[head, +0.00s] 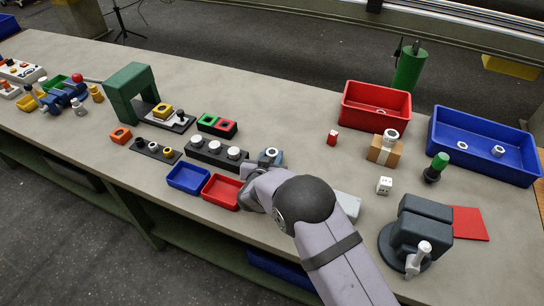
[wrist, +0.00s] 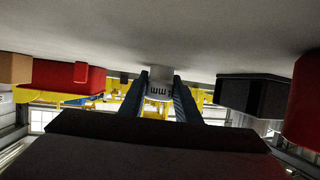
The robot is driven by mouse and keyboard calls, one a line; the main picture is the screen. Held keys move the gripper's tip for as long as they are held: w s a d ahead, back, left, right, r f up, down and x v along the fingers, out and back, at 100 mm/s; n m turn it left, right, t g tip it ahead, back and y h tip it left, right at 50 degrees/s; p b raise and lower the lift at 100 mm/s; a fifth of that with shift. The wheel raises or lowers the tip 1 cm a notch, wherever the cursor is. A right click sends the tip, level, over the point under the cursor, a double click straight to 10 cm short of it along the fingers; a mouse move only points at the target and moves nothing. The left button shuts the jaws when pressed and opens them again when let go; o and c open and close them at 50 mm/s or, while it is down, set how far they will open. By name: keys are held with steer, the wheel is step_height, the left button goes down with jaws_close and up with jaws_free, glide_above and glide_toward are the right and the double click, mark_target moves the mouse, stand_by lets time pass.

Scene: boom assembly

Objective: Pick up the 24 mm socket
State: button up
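The grey socket (wrist: 161,81) with "mm" lettering, upside down in the wrist view, stands between the tips of my gripper (wrist: 161,92). Its number is not clearly readable. The two dark fingers flank it closely, and I cannot tell whether they touch it. In the head view my gripper (head: 269,160) is low at the table, right of the black rail, and the top of a socket (head: 271,153) shows between its fingers. My wrist hides part of it.
A black rail (head: 190,150) with several grey sockets lies to the left. A red tray (head: 222,193) and a blue tray (head: 188,178) lie in front of it.

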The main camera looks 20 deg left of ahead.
mark_target(272, 152)
steer(key=c, duration=0.4)
steer(key=shift+c, duration=0.2)
steer(key=shift+r, duration=0.2)
step_height(272, 152, up, 10)
steer(key=shift+f+b, duration=0.1)
steer(key=shift+b, duration=0.3)
